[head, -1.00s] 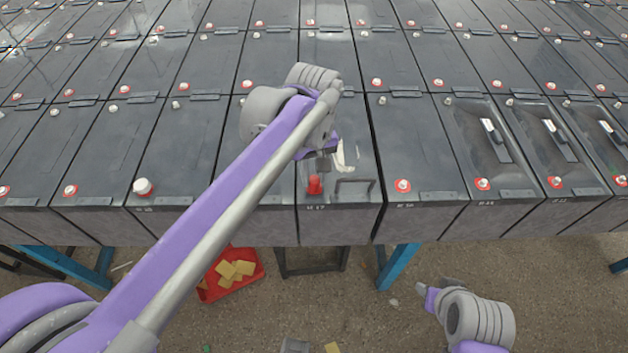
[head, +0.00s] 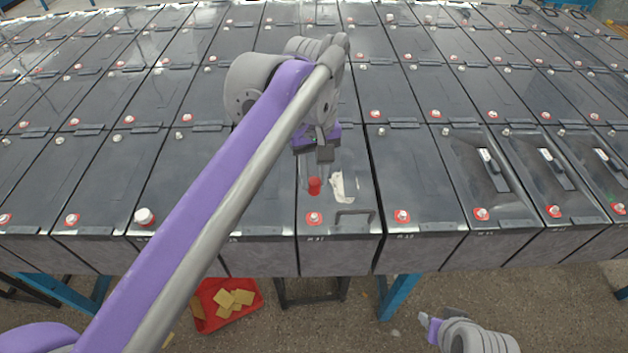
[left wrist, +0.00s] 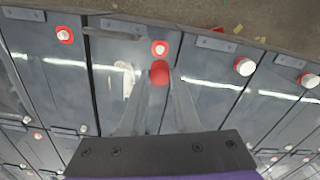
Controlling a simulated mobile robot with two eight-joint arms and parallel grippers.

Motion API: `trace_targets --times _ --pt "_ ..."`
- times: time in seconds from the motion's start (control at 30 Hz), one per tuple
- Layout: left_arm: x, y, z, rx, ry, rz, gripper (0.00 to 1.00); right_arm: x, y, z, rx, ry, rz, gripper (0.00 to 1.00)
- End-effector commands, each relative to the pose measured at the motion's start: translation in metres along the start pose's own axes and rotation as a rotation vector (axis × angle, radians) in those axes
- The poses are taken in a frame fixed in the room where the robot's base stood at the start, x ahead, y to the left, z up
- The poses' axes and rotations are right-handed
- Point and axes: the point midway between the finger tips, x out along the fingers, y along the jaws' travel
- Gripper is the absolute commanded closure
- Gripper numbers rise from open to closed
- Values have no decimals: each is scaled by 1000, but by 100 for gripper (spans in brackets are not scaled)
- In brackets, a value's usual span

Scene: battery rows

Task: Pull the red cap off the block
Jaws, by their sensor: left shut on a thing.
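The red cap (head: 314,187) is held between the fingertips of my left gripper (head: 315,179), which is shut on it. The cap is apart from the terminal (head: 314,218) of the dark battery block (head: 337,256), and that terminal shows as a pale post in a red ring. In the left wrist view the cap (left wrist: 159,73) sits between the finger ends, beside the bare terminal (left wrist: 159,48). My right gripper (head: 428,322) is low at the right, away from the block; its finger opening cannot be made out.
A black handle (head: 354,216) stands on the block's top, right of the terminal. A pale torn patch (head: 340,187) lies behind it. A red tray (head: 228,321) with yellow pieces is on the floor below.

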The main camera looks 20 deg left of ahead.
Motion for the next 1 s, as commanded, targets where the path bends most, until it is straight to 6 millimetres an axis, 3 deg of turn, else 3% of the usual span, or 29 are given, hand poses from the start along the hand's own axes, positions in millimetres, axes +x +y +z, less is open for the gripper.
trace_targets --times 0.13,0.17,0.3,1.0 --pt "0 0 0 0 0 0 100 0 0 0 0 0 0 56" --pt "0 0 0 0 0 0 74 0 0 0 0 0 0 56" --pt "0 0 0 0 0 0 99 0 0 0 0 0 0 56" --pt "-6 0 0 0 0 0 100 -5 0 -4 0 4 0 56"
